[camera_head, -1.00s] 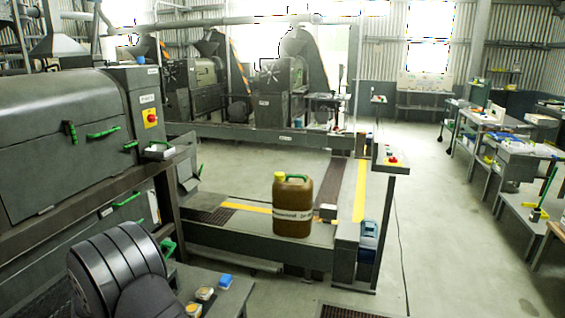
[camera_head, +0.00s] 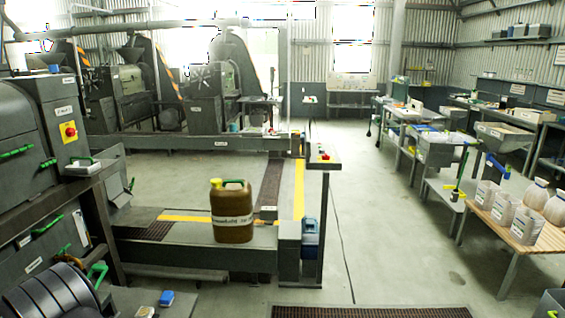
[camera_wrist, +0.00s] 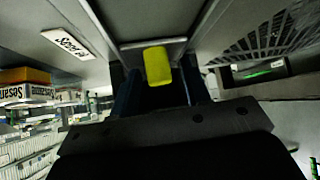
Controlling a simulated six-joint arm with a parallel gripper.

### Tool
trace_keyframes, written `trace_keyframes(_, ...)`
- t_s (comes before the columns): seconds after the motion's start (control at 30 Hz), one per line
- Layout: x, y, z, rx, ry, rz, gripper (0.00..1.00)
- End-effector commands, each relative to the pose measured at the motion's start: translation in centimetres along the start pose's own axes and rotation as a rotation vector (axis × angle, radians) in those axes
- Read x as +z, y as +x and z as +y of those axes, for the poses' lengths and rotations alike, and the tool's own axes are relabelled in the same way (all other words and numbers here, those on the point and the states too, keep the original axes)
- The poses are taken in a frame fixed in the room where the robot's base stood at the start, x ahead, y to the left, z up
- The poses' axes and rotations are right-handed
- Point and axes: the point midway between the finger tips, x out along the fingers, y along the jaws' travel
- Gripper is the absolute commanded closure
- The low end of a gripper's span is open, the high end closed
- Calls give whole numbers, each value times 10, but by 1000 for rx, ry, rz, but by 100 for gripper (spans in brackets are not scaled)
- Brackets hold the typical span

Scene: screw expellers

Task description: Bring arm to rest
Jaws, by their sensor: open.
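My gripper (camera_wrist: 160,92) shows in the wrist view as dark jaws above a wide black body. The jaws stand apart. A small yellow block (camera_wrist: 158,66) appears between and beyond them, below a grey panel edge; I cannot tell whether it touches either jaw. My gripper does not show in the head view.
In the wrist view, grey panels with a "Seed in" label (camera_wrist: 68,43) and a vent grille (camera_wrist: 262,38) lie close around. The head view shows a brown canister (camera_head: 232,212) on a low platform, a wooden table (camera_head: 520,238) with jugs, and open floor.

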Motion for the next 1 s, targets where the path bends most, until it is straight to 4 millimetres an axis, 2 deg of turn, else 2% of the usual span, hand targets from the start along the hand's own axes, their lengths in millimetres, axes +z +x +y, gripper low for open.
trace_keyframes(0.13,0,-8,0,-1,0,0,57)
trace_keyframes(0.27,-1,-25,-1,-2,1,1,57)
trace_keyframes(1.0,-1,-168,-1,-3,1,2,57)
